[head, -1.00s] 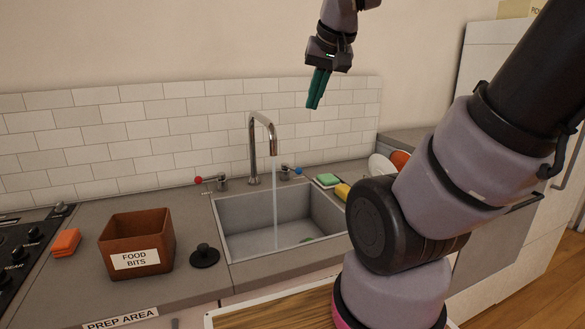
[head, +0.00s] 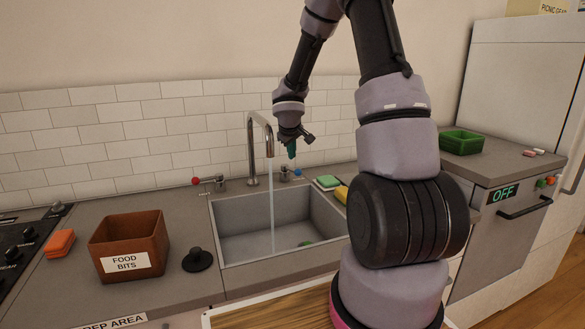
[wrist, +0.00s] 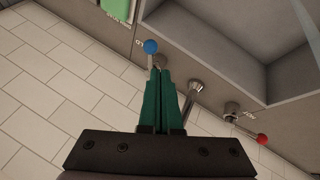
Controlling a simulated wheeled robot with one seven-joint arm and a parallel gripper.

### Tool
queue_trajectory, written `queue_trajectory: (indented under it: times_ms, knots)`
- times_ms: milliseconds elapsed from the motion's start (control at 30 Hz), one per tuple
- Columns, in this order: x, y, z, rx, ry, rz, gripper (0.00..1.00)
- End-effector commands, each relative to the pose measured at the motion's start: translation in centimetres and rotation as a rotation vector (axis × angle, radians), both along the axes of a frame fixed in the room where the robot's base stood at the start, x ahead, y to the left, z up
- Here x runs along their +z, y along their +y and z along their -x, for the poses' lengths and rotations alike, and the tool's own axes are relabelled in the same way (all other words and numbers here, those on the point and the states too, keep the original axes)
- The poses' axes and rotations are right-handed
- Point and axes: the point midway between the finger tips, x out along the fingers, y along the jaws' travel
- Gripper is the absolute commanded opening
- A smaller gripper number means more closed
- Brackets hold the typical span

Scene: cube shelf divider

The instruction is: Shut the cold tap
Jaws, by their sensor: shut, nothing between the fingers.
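The cold tap is the lever with the blue knob (head: 297,172) to the right of the spout; the blue knob also shows in the wrist view (wrist: 150,46). Water (head: 272,205) runs from the metal spout (head: 251,150) into the sink (head: 228,236). The hot tap has a red knob (head: 197,181) on the left, also in the wrist view (wrist: 262,139). My gripper (head: 291,154), with green fingers, is shut and empty just above the cold tap. In the wrist view its fingertips (wrist: 160,70) lie close to the blue knob; I cannot tell whether they touch.
A brown food bits bin (head: 127,240), a black plug (head: 197,259) and orange cloths (head: 59,243) are to the left. The tiled wall (head: 130,135) stands close behind the taps.

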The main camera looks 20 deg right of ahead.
Motion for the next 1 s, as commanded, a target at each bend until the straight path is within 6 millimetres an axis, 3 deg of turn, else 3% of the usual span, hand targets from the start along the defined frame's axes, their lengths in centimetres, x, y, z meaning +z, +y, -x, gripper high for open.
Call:
queue_trajectory:
  times_ms: [600, 1000]
  knots:
    - [-7.6, -2.1, -4.5, 0.004, 0.003, 0.0, 0.0]
    - [-8.4, -2.3, -5.0, 0.004, 0.001, 0.0, 0.0]
